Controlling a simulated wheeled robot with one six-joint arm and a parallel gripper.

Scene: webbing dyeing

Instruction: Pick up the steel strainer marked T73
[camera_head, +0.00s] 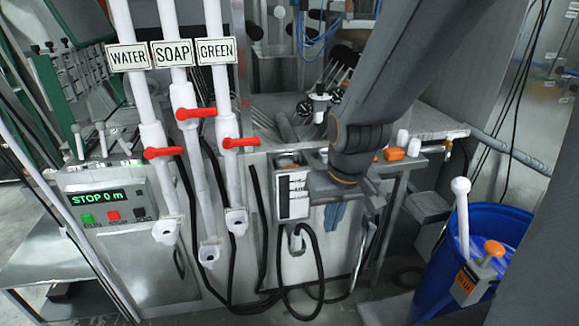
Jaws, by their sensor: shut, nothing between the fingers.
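I cannot make out a steel strainer or a T73 mark anywhere in the head view. My arm reaches down from the top right, and my gripper (335,190) is at its lower end, in front of the machine's front panel. The gripper is shut and empty.
White pipes labelled WATER, SOAP and GREEN with red valve levers (240,142) stand left of my gripper. A control box (110,205) reads STOP 0 m. A blue barrel (500,232) stands at right. Black hoses (315,265) hang below. Orange blocks (394,154) lie on the ledge.

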